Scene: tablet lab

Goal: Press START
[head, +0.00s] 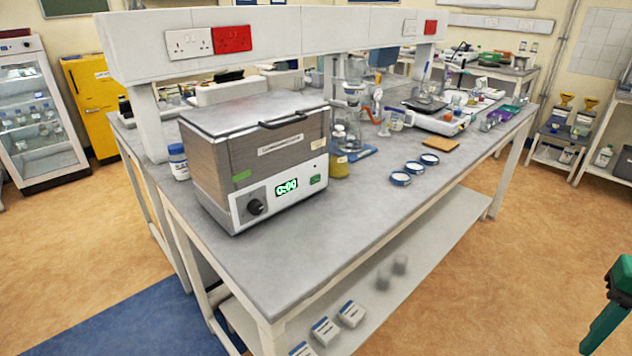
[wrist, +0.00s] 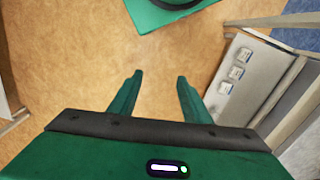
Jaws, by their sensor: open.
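A box-shaped lab bath (head: 258,160) with brushed metal sides, a closed grey lid and a black handle stands at the near left of the bench. Its white front panel has a black knob (head: 255,207), a lit green display (head: 287,187) and a small green button (head: 315,179) to the right; I cannot read the button's label. My green gripper (head: 612,320) shows at the lower right edge of the head view, well away from the bath and over the floor. In the wrist view, my gripper (wrist: 158,78) is open and empty, its fingers apart above the floor.
The grey bench (head: 330,223) has clear room in front of the bath. Blue-rimmed dishes (head: 401,179), a brown board (head: 440,145) and glassware stand farther right. White boxes (head: 325,330) lie on the lower shelf. The floor right of the bench is open.

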